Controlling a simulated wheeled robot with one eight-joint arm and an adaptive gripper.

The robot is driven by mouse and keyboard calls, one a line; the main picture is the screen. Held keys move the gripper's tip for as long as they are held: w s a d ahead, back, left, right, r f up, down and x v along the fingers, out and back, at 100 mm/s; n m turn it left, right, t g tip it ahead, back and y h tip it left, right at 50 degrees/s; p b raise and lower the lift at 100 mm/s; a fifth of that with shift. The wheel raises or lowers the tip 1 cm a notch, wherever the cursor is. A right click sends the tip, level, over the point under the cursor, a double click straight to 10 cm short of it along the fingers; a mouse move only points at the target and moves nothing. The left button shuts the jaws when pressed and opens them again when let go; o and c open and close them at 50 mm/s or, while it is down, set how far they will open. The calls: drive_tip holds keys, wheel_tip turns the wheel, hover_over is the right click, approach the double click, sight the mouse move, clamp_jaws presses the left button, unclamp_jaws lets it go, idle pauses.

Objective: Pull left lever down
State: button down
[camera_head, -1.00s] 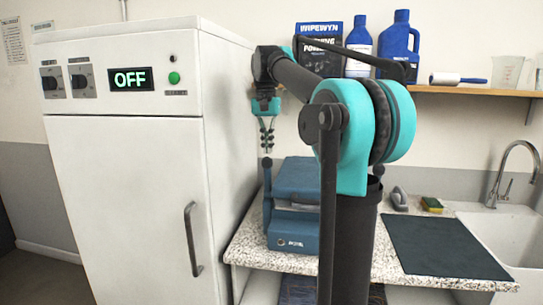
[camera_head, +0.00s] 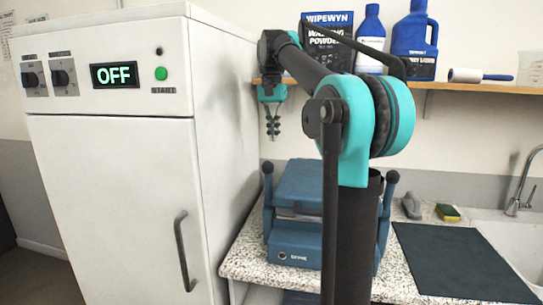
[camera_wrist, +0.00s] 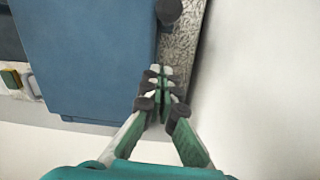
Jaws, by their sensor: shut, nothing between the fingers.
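A blue press-like machine (camera_head: 300,182) stands on the speckled counter, with an upright dark lever on each side, each ending in a round knob. The left lever (camera_head: 268,190) is upright, its knob below my gripper (camera_head: 272,128). My gripper is shut, empty, and hangs pointing down, apart from the knob. The right lever (camera_head: 387,205) is upright too, partly hidden by my arm. In the wrist view my gripper (camera_wrist: 160,80) has its fingertips together beside the machine's blue top (camera_wrist: 95,55). A dark round knob (camera_wrist: 169,11) shows ahead of the fingertips.
A tall white cabinet (camera_head: 115,200) with an OFF display stands close on the left. A shelf (camera_head: 460,88) with detergent box and bottles hangs above. A dark mat (camera_head: 455,262), a sponge (camera_head: 447,212) and a sink (camera_head: 510,232) are on the right of the counter.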

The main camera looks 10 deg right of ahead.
sight(269, 164)
wheel_tip(269, 164, down, 10)
drive_tip(key=shift+s+a+r, duration=0.25)
drive_tip(key=shift+s, duration=0.35)
drive_tip(key=shift+s+a+r, duration=0.3)
drive_tip(key=shift+s, duration=0.35)
drive_tip(key=shift+s+a+r, duration=0.25)
drive_tip(key=shift+s, duration=0.35)
drive_tip(key=shift+s, duration=0.1)
drive_tip(key=shift+s+a+t+h, duration=0.3)
drive_tip(key=shift+s+a+t, duration=0.1)
drive_tip(key=shift+s+t, duration=0.35)
drive_tip(key=s+a+f+t+h, duration=0.4)
drive_tip(key=s+f+t, duration=0.4)
drive_tip(key=s+t, duration=0.2)
drive_tip(key=shift+s+a+f, duration=0.15)
drive_tip(key=shift+s+f, duration=0.1)
drive_tip(key=shift+s, duration=0.2)
